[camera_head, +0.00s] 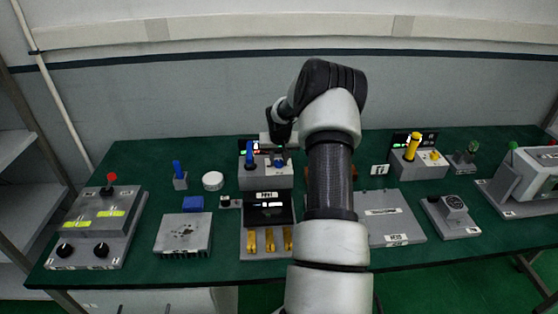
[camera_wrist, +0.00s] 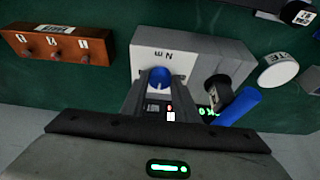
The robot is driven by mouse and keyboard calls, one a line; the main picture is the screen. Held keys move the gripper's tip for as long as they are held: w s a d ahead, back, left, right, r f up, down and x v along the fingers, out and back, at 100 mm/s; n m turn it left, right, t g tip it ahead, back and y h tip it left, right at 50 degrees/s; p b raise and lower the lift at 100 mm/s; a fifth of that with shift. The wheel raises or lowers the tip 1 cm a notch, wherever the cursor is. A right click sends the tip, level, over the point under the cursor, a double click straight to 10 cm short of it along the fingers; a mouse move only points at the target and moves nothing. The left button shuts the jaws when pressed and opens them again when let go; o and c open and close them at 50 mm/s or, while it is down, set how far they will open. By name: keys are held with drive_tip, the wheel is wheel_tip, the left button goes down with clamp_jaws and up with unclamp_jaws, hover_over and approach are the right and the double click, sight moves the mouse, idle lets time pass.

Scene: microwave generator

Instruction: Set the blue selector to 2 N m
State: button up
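The blue selector (camera_wrist: 160,77) is a round blue knob on a grey box (camera_wrist: 200,52) with an "N m" label, which reads upside down in the wrist view. My gripper (camera_wrist: 160,88) is at the knob, its two fingers apart with one on each side of it. I cannot tell whether they touch it. In the head view the selector (camera_head: 280,162) shows as a small blue spot below my gripper (camera_head: 279,149), partly hidden. The selector's pointer and the scale numbers cannot be read.
A blue-handled tool (camera_wrist: 238,107) stands on the same box, close beside my gripper. A lit display (camera_wrist: 171,113) is behind the fingers. A brown block (camera_wrist: 60,46) and a white round piece (camera_wrist: 278,71) lie to either side.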

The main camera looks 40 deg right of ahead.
drive_tip(key=shift+n, duration=0.3)
drive_tip(key=n, duration=0.1)
drive_tip(key=n+y, duration=0.1)
drive_tip(key=n, duration=0.1)
drive_tip(key=shift+s+d+t+y, duration=0.1)
drive_tip(key=shift+d+t+y, duration=0.1)
drive_tip(key=shift+t+y, duration=0.1)
drive_tip(key=shift+d+n+y, duration=0.1)
drive_tip(key=shift+n+y, duration=0.6)
drive_tip(key=shift+n, duration=1.4)
drive_tip(key=shift+b, duration=0.3)
drive_tip(key=o, duration=1.1)
drive_tip(key=shift+c, duration=0.2)
drive_tip(key=shift+r, duration=0.1)
drive_tip(key=b+v, duration=0.1)
drive_tip(key=v, duration=1.6)
